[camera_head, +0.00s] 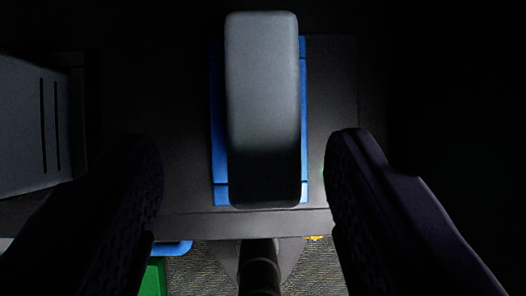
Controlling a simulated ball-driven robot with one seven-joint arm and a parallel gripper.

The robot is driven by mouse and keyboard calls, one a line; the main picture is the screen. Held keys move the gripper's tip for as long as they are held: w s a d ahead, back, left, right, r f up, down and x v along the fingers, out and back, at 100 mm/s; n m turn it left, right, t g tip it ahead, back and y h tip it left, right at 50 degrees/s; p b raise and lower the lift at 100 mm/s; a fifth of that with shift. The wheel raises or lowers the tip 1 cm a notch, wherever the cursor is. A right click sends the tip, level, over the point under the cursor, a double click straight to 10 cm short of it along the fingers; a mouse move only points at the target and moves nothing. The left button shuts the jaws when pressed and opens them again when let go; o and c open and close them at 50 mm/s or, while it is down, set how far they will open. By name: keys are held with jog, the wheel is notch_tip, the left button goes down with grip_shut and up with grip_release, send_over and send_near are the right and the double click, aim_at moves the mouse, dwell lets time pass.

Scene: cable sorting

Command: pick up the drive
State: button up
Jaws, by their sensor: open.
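The drive appears to be the grey, rounded block (263,95) in the upper middle of the head camera view. It lies lengthwise over a blue piece that shows along both its sides. My gripper (245,185) is open, with one dark finger at the lower left and the other at the lower right. The block's near end lies between the two fingers in the picture, with a gap on each side. I cannot tell how far above or before it the fingers are.
The blue piece (219,150) rests on a dark flat surface (335,90) with a front edge below it. A grey box with two slots (25,125) stands at the left. Below the edge are a patterned floor (205,268), a green object (153,278) and a blue object (172,248).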

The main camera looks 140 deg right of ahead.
aim_at(261, 94)
jog(key=x, duration=0.2)
jog(key=p+x, duration=0.1)
jog(key=x, duration=0.4)
jog(key=shift+w+d+p, duration=0.25)
jog(key=shift+d+p, duration=0.15)
grip_shut()
jog(key=shift+r, duration=0.1)
notch_tip(261, 94, up, 10)
jog(key=shift+r+b, duration=0.15)
jog(key=shift+b, duration=0.55)
notch_tip(261, 94, up, 3)
jog(key=shift+r+p, duration=0.1)
jog(key=shift+p, duration=0.55)
jog(key=shift+s, duration=0.1)
